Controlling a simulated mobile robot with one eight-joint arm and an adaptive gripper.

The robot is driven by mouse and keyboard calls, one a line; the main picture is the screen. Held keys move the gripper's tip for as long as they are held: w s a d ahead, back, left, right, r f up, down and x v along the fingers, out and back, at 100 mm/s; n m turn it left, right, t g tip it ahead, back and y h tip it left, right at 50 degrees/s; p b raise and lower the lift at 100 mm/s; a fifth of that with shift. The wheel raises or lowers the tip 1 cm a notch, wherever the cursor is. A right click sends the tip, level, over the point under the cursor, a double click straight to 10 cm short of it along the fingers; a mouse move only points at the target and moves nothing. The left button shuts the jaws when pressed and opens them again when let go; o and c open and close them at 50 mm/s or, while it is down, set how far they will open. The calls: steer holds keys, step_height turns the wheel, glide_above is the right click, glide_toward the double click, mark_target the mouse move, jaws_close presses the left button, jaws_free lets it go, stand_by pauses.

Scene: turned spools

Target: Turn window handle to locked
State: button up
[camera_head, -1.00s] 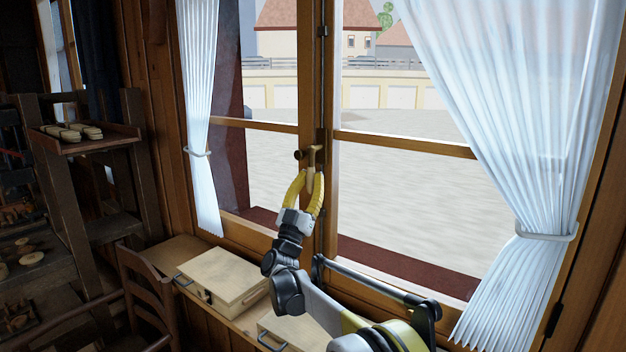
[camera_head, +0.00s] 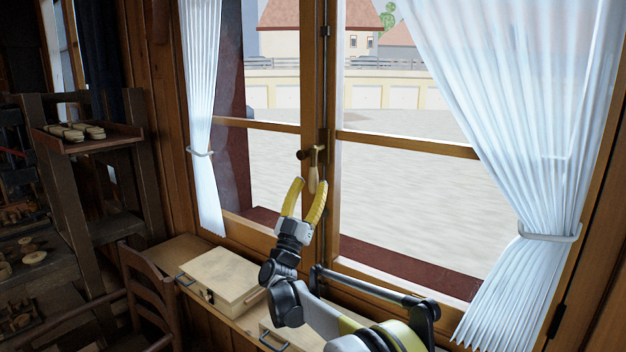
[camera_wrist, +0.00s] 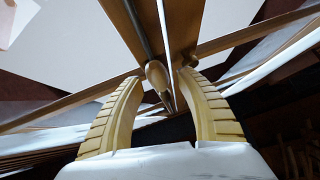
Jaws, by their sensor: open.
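The window handle (camera_head: 313,174) is on the middle post of the window. Its brass neck is at the top and its pale wooden grip hangs straight down. My gripper (camera_head: 309,184), with two yellow ribbed fingers, is open and empty just below and in front of the grip. In the wrist view, the handle's rounded end (camera_wrist: 157,76) shows beyond and between the spread fingertips of my gripper (camera_wrist: 160,76). No contact between fingers and handle is visible.
Pleated white curtains hang at left (camera_head: 203,120) and right (camera_head: 530,130). A pale wooden case (camera_head: 228,275) lies on the sill bench, with another partly behind my arm. A wooden chair (camera_head: 150,290) and a dark shelf rack (camera_head: 75,190) stand at left.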

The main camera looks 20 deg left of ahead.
steer(key=v, duration=0.9)
steer(key=shift+s+f, duration=0.2)
